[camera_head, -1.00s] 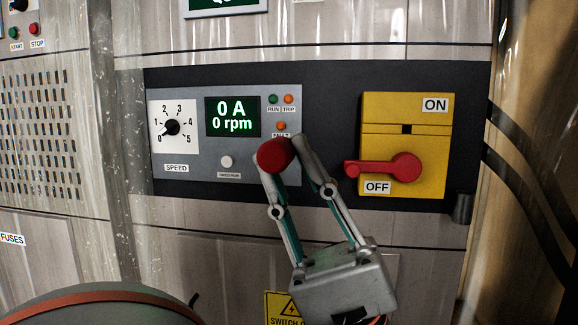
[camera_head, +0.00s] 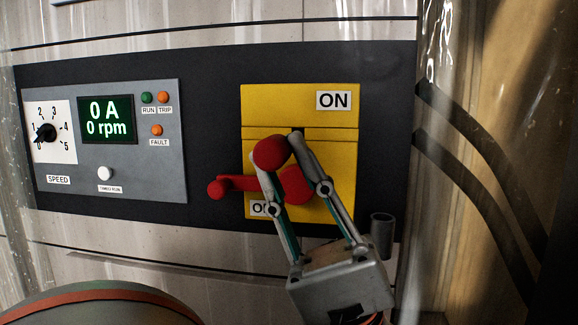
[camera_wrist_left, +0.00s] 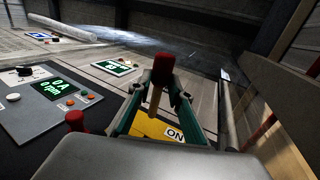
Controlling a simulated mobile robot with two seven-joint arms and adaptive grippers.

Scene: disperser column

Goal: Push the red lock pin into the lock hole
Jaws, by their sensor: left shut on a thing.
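The red lock pin (camera_head: 269,154) is held at the tips of my left gripper (camera_head: 284,149), which is shut on it. In the left wrist view the pin (camera_wrist_left: 164,64) shows a red head and a pale brown shaft. The yellow switch box (camera_head: 331,112) carries ON and OFF labels and a red rotary handle (camera_head: 235,184) pointing left, by OFF. The gripper overlaps the box's lower half; I cannot tell the gap in depth. My right gripper is not in view.
A grey control panel (camera_head: 160,180) with a speed dial, a green display reading 0 A, 0 rpm and several lamps is left of the box. A dark cylindrical holder (camera_head: 381,236) sits at the box's lower right. Dark cables (camera_head: 470,180) run down the right side.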

